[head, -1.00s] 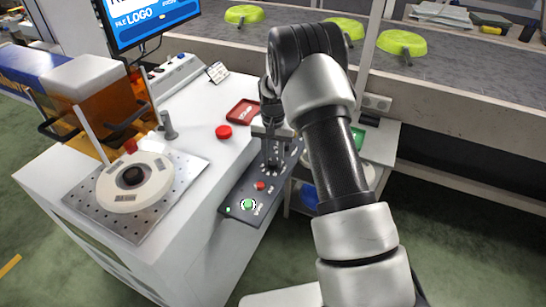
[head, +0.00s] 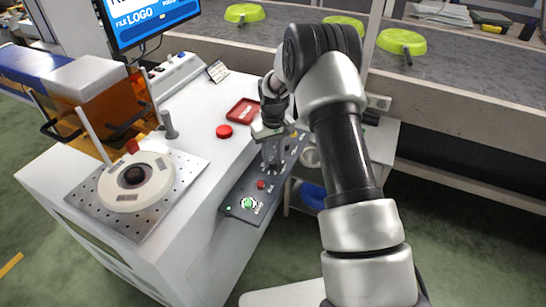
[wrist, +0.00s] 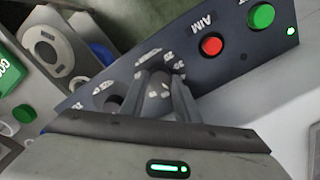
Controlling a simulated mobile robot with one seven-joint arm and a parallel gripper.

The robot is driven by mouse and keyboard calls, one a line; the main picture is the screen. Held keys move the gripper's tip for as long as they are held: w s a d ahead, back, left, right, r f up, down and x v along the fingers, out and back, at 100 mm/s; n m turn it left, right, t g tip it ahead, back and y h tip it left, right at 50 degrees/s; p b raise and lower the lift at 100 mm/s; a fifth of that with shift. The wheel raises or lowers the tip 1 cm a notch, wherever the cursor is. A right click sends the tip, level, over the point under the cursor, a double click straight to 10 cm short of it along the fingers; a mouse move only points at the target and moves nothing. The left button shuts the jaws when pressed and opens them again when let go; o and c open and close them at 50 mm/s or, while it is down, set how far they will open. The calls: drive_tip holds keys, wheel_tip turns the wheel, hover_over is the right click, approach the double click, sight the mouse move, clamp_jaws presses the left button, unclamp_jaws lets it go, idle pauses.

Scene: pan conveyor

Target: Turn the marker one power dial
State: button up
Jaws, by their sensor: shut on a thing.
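A dark control panel (head: 238,192) lies along the right edge of the white machine top, and it fills the middle of the wrist view (wrist: 250,50). My gripper (head: 271,168) points down onto it. In the wrist view my gripper (wrist: 163,92) is shut on a dial (wrist: 158,88) that stands between its fingers, with numbers printed around it. The dial's own label is not readable, so I cannot tell whether it is marker one's power dial. Another dark dial (wrist: 112,100) sits to the left, partly hidden by my gripper.
On the panel are a red button (wrist: 211,45) and a green button (wrist: 262,15). A larger red button (head: 224,131) and a red tray (head: 244,111) lie on the machine top. A perforated plate (head: 185,168) holds a round white part. A conveyor carries green pans (head: 401,41) behind.

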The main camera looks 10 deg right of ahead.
sight(273, 161)
idle(0.4)
drive_tip(key=o, duration=1)
drive_tip(key=shift+o, duration=0.2)
drive_tip(key=shift+r, duration=0.1)
wheel_tip(273, 161, up, 17)
drive_tip(key=p, duration=0.3)
drive_tip(key=shift+r, duration=0.15)
